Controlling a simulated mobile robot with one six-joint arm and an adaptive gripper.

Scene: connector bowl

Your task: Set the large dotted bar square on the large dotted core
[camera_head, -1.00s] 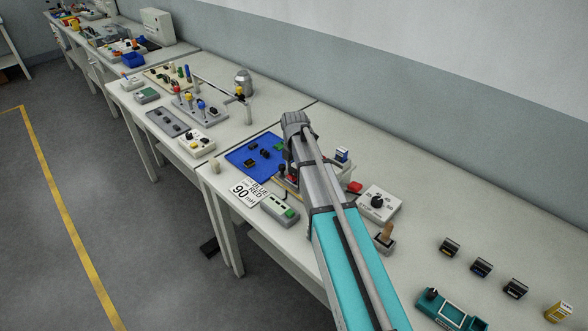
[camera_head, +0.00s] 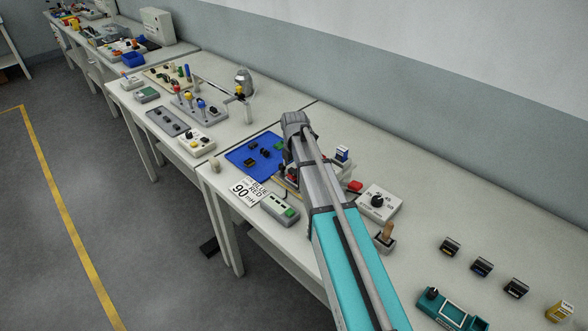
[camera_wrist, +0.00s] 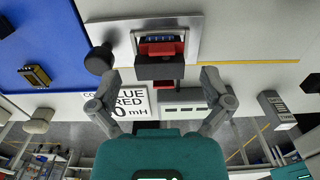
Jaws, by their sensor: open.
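In the wrist view my gripper (camera_wrist: 162,88) is open, with a finger on each side and clear gaps to what lies between. Between and beyond the fingertips is a dark block (camera_wrist: 160,70) with red pieces at it, at a grey metal fixture (camera_wrist: 205,25). A blue part with pale marks shows behind the red piece. I cannot tell bar from core here, nor see dots on the dark block. In the head view my arm mostly hides the gripper and fixture.
A blue mat (camera_head: 238,157) lies beside the fixture with several small dark parts; one dark-and-yellow piece (camera_wrist: 35,76) shows in the wrist view. A printed card (camera_head: 247,192), a grey box with a green button (camera_head: 280,210) and a dial box (camera_head: 378,203) stand close by.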

